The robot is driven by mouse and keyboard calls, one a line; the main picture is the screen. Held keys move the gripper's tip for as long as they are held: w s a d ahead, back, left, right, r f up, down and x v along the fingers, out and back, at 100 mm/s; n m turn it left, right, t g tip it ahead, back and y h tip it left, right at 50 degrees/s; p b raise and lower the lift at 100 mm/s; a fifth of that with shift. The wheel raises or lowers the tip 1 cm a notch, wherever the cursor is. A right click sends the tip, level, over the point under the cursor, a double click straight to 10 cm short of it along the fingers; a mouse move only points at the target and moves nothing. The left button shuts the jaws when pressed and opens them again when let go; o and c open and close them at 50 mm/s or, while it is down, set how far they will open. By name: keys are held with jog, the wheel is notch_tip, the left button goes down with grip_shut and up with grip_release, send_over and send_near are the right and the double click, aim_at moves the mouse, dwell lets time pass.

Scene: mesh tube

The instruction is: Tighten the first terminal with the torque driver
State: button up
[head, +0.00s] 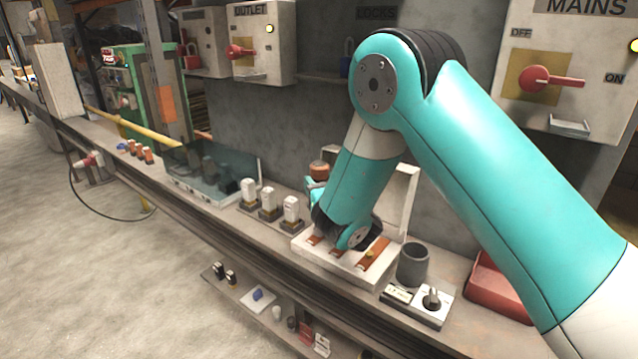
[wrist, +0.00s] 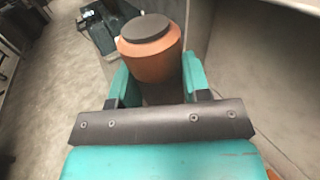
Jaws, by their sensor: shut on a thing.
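The torque driver (wrist: 152,55), with an orange-brown handle and a dark cap, stands between the teal fingers of my gripper (wrist: 155,90) in the wrist view. My gripper is shut on it. In the head view, the driver's handle (head: 319,169) shows just left of my arm, and its lower end is hidden. The white terminal box (head: 345,262) lies below my wrist, with its pale lid raised behind. Copper bars (head: 374,255) show in it, one with a yellowish bolt head (head: 369,254). My wrist covers part of the box, and I cannot tell whether the driver touches a terminal.
Right of the box stand a grey cup (head: 412,264) and a small panel with a knob (head: 432,299). A red tray (head: 497,290) is farther right. Several white-topped blocks (head: 268,203) and a clear-walled tray (head: 215,172) stand left. The wall rises close behind.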

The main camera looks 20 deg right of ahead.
jog(key=shift+f+p, duration=0.25)
jog(key=shift+p, duration=0.15)
dwell(1.0)
jog(key=shift+r, duration=0.15)
